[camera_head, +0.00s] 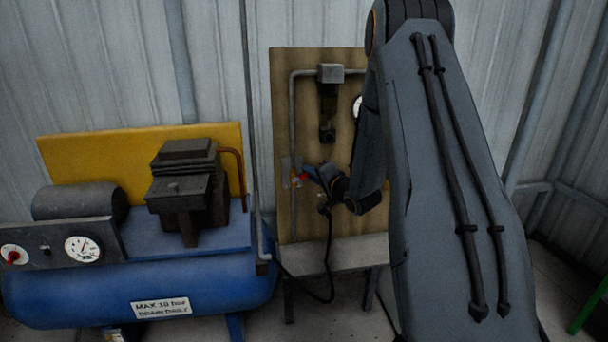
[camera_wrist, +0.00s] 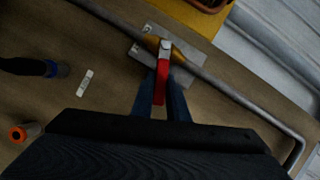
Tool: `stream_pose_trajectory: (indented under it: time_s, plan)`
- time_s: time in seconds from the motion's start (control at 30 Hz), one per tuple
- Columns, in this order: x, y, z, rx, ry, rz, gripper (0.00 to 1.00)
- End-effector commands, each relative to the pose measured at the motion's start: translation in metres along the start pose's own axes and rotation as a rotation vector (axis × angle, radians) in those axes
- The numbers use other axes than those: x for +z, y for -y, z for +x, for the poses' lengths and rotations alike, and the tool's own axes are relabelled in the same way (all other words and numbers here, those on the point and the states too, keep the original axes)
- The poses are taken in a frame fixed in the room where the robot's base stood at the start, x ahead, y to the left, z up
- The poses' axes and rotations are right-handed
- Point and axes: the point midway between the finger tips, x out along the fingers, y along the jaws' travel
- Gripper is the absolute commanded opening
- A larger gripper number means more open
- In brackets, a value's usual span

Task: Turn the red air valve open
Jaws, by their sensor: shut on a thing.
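The red air valve handle (camera_wrist: 161,78) shows in the wrist view, on a brass valve body (camera_wrist: 178,55) fitted in a grey pipe over a light metal plate. The handle points back toward my wrist, across the pipe. My gripper (camera_wrist: 162,95) has its two blue fingers on either side of the handle and is shut on it. In the head view my gripper (camera_head: 310,172) reaches the left side of the brown board (camera_head: 337,220). Only a small bit of the red handle (camera_head: 302,177) shows there; the fingers hide the rest.
A blue compressor tank (camera_head: 80,300) with gauges and a dark pump stands at left. A grey pipe (camera_head: 293,115) runs up the board to a grey box (camera_head: 330,73). A black hose hangs below my gripper. In the wrist view, an orange-ended fitting (camera_wrist: 18,134) sits at left.

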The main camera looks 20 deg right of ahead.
Motion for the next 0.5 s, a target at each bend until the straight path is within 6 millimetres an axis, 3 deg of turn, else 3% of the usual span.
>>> stream_pose_trajectory:
  time_s: [0.07,0.1,0.17,0.5]
  plan:
    - [0.0005,-0.0011,-0.0006,0.002,0.001,0.001,0.00]
    - [0.0006,-0.0011,-0.0006,0.002,0.001,0.001,0.21]
    - [0.0007,-0.0009,-0.0004,0.002,0.001,0.001,0.31]
    - [0.0018,0.0003,-0.0014,0.000,0.002,0.001,0.33]
